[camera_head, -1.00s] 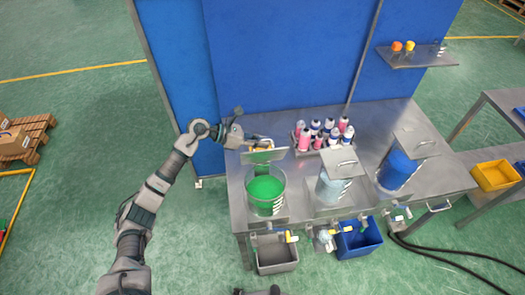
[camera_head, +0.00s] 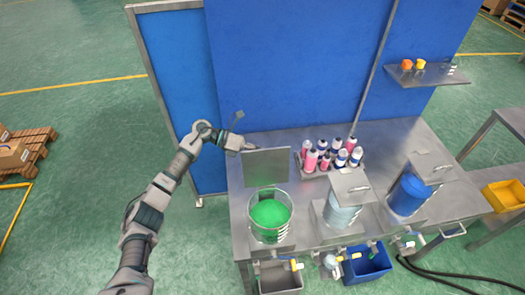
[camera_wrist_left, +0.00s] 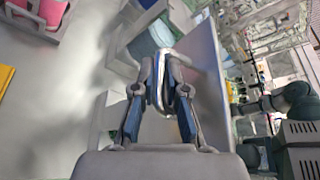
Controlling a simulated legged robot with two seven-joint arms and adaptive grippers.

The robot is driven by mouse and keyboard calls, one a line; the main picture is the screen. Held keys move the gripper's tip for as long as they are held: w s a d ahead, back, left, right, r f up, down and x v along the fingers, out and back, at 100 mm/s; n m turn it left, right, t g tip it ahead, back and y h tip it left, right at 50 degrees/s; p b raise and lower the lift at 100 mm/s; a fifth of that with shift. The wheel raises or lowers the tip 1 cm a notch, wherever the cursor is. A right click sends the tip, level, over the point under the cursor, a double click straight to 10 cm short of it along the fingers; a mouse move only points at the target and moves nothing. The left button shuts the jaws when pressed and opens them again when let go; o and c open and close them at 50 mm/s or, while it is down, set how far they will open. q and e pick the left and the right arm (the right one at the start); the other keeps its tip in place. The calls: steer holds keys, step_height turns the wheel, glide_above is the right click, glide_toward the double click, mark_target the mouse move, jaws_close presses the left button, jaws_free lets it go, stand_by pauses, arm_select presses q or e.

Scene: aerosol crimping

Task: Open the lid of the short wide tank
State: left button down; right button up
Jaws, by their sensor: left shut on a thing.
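The short wide tank (camera_head: 270,230) is clear-walled with green contents and stands at the left of the steel bench. Its square grey lid (camera_head: 266,168) stands nearly upright at the tank's back edge, so the tank's top is open. My left gripper (camera_head: 250,147) is behind the lid near its upper left, mostly hidden by it. In the left wrist view the fingers (camera_wrist_left: 163,88) are closed together beside the lid's plate (camera_wrist_left: 204,75). My right gripper is not in view.
Two other tanks, one pale blue (camera_head: 342,213) and one blue (camera_head: 408,195), stand to the right under lids. Pink and white bottles (camera_head: 325,155) stand in a tray behind. A blue panel (camera_head: 285,60) rises behind the bench. Bins (camera_head: 366,263) sit below the front edge.

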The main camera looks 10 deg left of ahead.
arm_select(q)
steer(key=shift+w+r, duration=0.1)
steer(key=shift+r, duration=0.2)
steer(key=c, duration=1.2)
jaws_free()
steer(key=shift+r, duration=0.1)
steer(key=f+v, duration=0.1)
steer(key=v, duration=1)
steer(key=shift+a, duration=0.25)
